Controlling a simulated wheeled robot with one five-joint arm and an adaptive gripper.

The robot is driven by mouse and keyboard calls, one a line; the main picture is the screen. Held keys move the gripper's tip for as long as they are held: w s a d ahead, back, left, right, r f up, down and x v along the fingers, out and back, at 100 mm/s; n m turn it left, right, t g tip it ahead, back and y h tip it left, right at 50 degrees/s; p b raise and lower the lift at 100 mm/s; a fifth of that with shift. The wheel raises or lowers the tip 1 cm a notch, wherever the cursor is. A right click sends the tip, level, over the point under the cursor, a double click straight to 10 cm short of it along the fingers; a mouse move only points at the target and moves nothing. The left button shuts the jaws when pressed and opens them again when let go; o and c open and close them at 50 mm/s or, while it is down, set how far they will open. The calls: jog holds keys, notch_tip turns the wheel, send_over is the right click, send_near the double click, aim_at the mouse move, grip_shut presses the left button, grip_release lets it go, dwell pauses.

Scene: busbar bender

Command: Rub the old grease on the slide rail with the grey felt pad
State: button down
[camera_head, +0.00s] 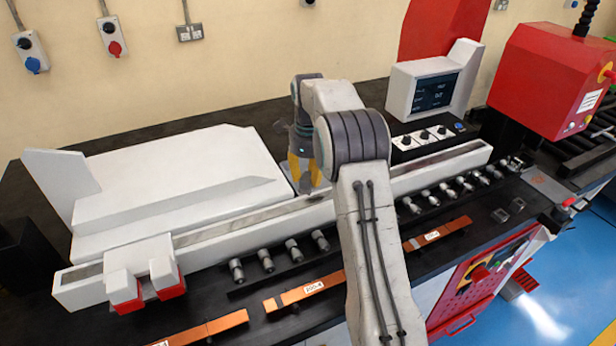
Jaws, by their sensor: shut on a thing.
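The slide rail (215,228) is a long white beam with a grey-brown strip along its top, running from lower left to upper right across the bench. The strip looks darker and dull in places; I cannot tell exactly where the old grease lies. My gripper (304,180), with yellow fingers, points down at the middle of the rail. It is shut on a small grey thing (305,184), which looks like the felt pad and is partly hidden by the fingers. Its lower edge is at or just above the rail's top; contact is unclear. My forearm hides part of the rail.
A white block with red feet (145,273) sits at the rail's left end. A white panel (180,175) lies behind the rail. Several grey fittings (266,260) and copper bars (305,291) lie in front. A monitor (433,85) and red machine head (548,80) stand at the right.

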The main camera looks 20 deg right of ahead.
jog(key=shift+r, duration=0.35)
jog(key=shift+r, duration=1.5)
